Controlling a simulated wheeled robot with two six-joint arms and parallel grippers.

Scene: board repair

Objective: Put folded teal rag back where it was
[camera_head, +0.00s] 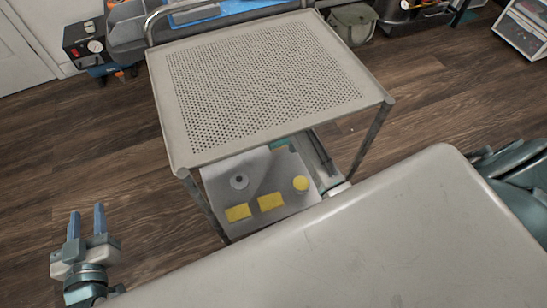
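A small teal patch (279,144) shows on the lower shelf of the metal cart, just under the front edge of the perforated top. Most of it is hidden, so I cannot tell whether it is the folded teal rag. No other teal cloth is clearly visible. My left gripper (87,222) is at the lower left, over the wood floor and well apart from the cart. Its two blue fingers point up in the picture, spread with nothing between them. My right arm shows only in part at the right edge, and its gripper is out of view.
The cart's perforated top (265,85) is bare. A smooth pale surface (400,235) fills the foreground. A bin (352,24) stands behind the cart.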

